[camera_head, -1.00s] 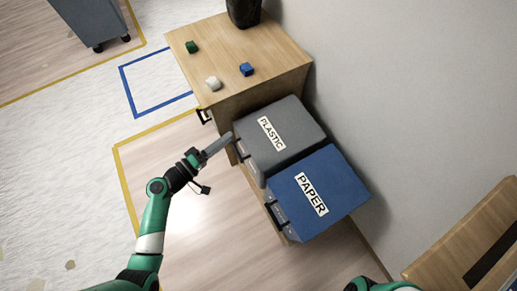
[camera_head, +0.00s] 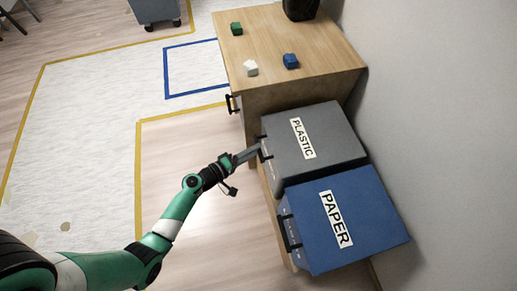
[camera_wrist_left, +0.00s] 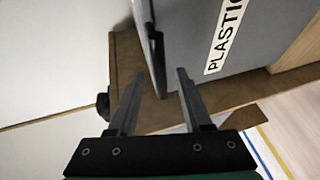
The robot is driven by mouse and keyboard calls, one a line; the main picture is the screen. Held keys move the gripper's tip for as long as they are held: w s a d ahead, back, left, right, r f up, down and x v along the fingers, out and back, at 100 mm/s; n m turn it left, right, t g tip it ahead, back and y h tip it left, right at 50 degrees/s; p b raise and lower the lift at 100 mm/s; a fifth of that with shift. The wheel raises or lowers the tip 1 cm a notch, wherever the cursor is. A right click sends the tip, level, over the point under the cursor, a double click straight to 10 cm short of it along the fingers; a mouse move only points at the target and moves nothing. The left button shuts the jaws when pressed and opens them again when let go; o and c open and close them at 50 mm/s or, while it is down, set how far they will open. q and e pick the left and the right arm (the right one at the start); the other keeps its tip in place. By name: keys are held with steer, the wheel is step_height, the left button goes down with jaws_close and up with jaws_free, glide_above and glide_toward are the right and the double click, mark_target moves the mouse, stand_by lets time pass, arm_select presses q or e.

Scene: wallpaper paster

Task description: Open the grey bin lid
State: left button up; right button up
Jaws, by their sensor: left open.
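The grey bin (camera_head: 335,133), labelled PLASTIC, stands between the wooden cabinet and the blue bin, and its lid is shut. Its dark front handle (camera_head: 264,148) faces left. My left gripper (camera_head: 257,150) is at this handle. In the left wrist view the left gripper (camera_wrist_left: 160,74) is open, with its two fingers apart. The handle (camera_wrist_left: 155,50) appears ahead, its lower end between the fingertips in the picture. I cannot tell whether a finger touches it. The grey bin (camera_wrist_left: 265,50) fills the upper right there. My right gripper is out of view.
The blue PAPER bin (camera_head: 365,225) stands beside the grey one, its lid shut. The wooden cabinet (camera_head: 335,55) holds a green block (camera_head: 236,28), a white block (camera_head: 250,68), a blue block (camera_head: 291,61) and a dark container (camera_head: 299,8). A wall rises at the right.

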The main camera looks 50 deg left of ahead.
arm_select(q)
steer(key=shift+x, duration=1.45)
steer(key=shift+c, duration=0.3)
jaws_close()
